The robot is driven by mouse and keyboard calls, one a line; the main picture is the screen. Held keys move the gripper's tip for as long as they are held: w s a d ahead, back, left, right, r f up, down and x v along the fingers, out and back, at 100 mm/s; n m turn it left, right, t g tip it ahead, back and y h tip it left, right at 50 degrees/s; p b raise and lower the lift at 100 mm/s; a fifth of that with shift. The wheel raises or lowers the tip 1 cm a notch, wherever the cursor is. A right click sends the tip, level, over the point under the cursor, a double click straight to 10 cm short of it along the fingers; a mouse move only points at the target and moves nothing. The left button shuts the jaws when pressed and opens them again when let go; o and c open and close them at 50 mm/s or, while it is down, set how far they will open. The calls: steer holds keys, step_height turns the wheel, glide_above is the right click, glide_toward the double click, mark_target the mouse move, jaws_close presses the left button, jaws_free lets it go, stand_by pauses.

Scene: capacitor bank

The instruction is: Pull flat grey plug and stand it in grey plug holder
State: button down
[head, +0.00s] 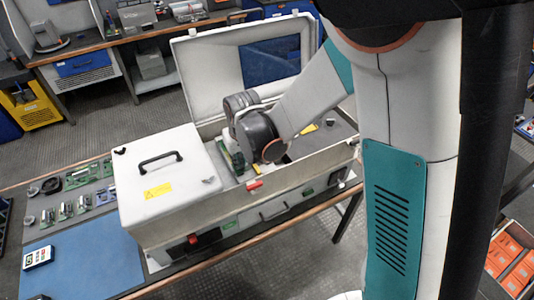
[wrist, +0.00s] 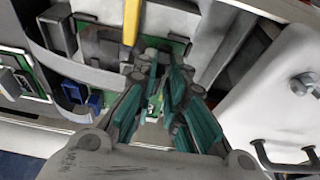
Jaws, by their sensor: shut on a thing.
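My gripper (wrist: 158,75), with teal finger pads, reaches among green circuit boards in the wrist view. Its jaws are closed around a small grey part, which looks like the flat grey plug; the fingers hide most of it. A grey ribbon cable (wrist: 72,66) curves in from the left towards the fingertips. I cannot tell whether the plug is still seated. In the head view, my arm goes down into the open grey case (head: 290,187), and its wrist hides the gripper and plug. I cannot make out the grey plug holder for certain.
Blue connectors (wrist: 95,101) sit left of the fingers, and a yellow strip (wrist: 131,20) stands just beyond them.

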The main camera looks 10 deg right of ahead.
steer(key=shift+r+p, duration=0.85)
steer(key=shift+r, duration=0.6)
steer(key=shift+w+d+b, duration=0.25)
steer(key=shift+w+d, duration=0.3)
steer(key=shift+d, duration=1.45)
steer(key=shift+w+d+b, duration=0.3)
steer(key=shift+w+d, duration=0.3)
steer(key=shift+d, duration=1.35)
steer(key=shift+w+d+b, duration=0.25)
steer(key=shift+w+d, duration=0.3)
steer(key=shift+d, duration=1.45)
steer(key=shift+f+b, duration=1.45)
steer(key=shift+f, duration=0.25)
steer(key=c, duration=1.6)
jaws_free()
steer(key=shift+o, duration=0.2)
